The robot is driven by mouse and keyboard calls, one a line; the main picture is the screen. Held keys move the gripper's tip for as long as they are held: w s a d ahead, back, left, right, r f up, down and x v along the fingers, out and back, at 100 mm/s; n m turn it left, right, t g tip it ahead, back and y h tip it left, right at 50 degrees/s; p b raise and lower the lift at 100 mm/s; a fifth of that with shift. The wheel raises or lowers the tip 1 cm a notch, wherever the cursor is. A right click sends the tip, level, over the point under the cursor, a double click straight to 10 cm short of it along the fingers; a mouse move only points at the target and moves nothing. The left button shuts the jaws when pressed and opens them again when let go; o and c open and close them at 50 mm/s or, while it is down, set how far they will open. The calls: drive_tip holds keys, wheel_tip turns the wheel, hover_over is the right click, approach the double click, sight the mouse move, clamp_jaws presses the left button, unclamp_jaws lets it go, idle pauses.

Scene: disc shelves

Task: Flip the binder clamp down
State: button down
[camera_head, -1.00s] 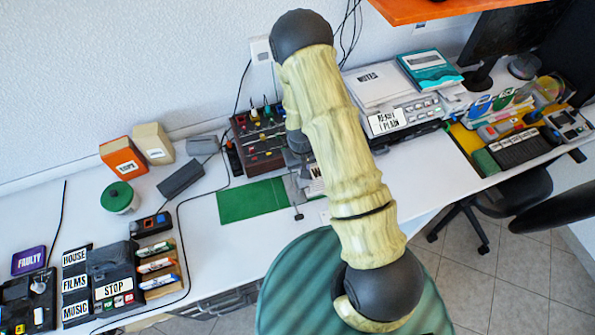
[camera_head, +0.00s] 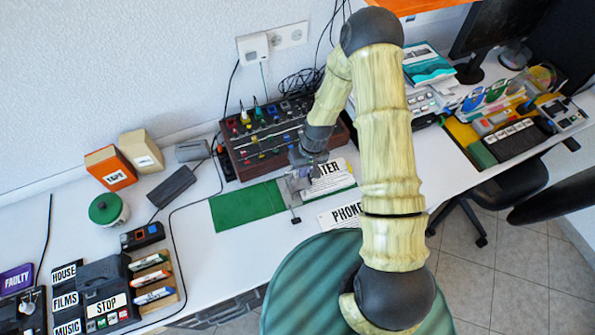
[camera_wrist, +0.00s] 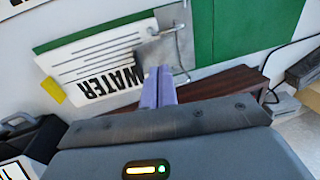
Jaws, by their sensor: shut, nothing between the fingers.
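The binder clamp (camera_wrist: 163,50) is a grey metal plate with a thin wire lever, at the edge of a white WATER sheet (camera_wrist: 105,70) on a green board (camera_wrist: 232,30). It also shows in the head view (camera_head: 290,190), partly hidden by my gripper. A thin dark rod reaches from it toward the table's front. I cannot tell whether the lever is up or down. My gripper (camera_wrist: 159,72) has purple fingers, shut and empty. The fingertips are over or right beside the clamp plate; contact is unclear. In the head view the gripper (camera_head: 305,173) is small beside the sheet.
A brown control box (camera_head: 265,145) with knobs and plugs stands right behind the clamp. A PHONE card (camera_head: 340,214) lies in front of the sheet. A dark cable (camera_head: 176,232) runs across the table at left.

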sight(301, 183)
drive_tip(key=shift+s+a+f, duration=0.15)
drive_tip(key=shift+a, duration=0.25)
drive_tip(key=shift+r, duration=0.4)
drive_tip(key=w+d+r, duration=0.1)
drive_tip(key=d+r, duration=0.4)
drive_tip(key=r, duration=0.6)
drive_tip(key=shift+w+d+r, duration=0.2)
drive_tip(key=shift+w, duration=0.2)
drive_tip(key=shift+w, duration=0.1)
